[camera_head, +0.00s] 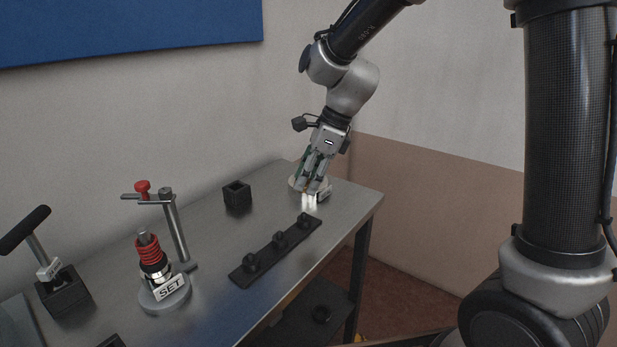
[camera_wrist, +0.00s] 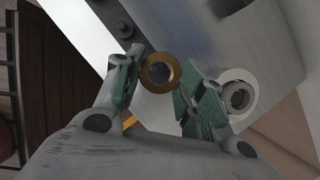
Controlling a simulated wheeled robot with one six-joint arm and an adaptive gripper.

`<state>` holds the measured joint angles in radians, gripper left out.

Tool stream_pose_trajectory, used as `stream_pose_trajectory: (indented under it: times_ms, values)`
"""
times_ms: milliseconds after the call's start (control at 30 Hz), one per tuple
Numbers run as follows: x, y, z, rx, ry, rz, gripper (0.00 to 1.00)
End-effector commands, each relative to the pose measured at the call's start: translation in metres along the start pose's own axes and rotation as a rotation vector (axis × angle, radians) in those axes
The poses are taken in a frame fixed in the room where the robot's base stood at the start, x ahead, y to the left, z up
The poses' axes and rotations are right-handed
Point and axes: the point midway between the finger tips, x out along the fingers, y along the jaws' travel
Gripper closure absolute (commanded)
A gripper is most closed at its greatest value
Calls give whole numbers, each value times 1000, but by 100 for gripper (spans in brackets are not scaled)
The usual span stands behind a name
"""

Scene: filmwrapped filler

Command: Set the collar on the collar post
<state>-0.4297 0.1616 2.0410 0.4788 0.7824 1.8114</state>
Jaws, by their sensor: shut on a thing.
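My gripper (camera_head: 311,193) is over the far right end of the table. In the wrist view its green-padded fingers (camera_wrist: 156,88) are shut on a brass-coloured ring, the collar (camera_wrist: 144,72), with its open hole facing the camera. The collar is hard to make out in the head view. Beside the gripper is a pale round base (camera_head: 295,184), partly hidden by the fingers; a pale round piece with a grey ring (camera_wrist: 237,97) shows right of the fingers in the wrist view. A round stand labelled SET (camera_head: 160,297) carries an upright post with a red spring (camera_head: 149,251). I cannot tell which is the collar post.
A black strip with several knobs (camera_head: 262,264) lies mid-table. A black square holder (camera_head: 237,195) stands behind it. A clamp arm with a red knob (camera_head: 143,187) rises beside the SET stand. A T-handled tool (camera_head: 35,240) stands in a black block at left.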

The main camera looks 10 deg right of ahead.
Motion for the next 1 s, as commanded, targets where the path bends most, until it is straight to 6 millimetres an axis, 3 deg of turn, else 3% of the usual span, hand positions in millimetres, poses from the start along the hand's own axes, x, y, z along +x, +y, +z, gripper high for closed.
stream_pose_trajectory:
  times_ms: [167,700,1000]
  values:
    - [5,0,-2,1,0,1,87]
    - [49,0,-20,1,0,2,87]
    - [54,0,-22,0,0,0,87]
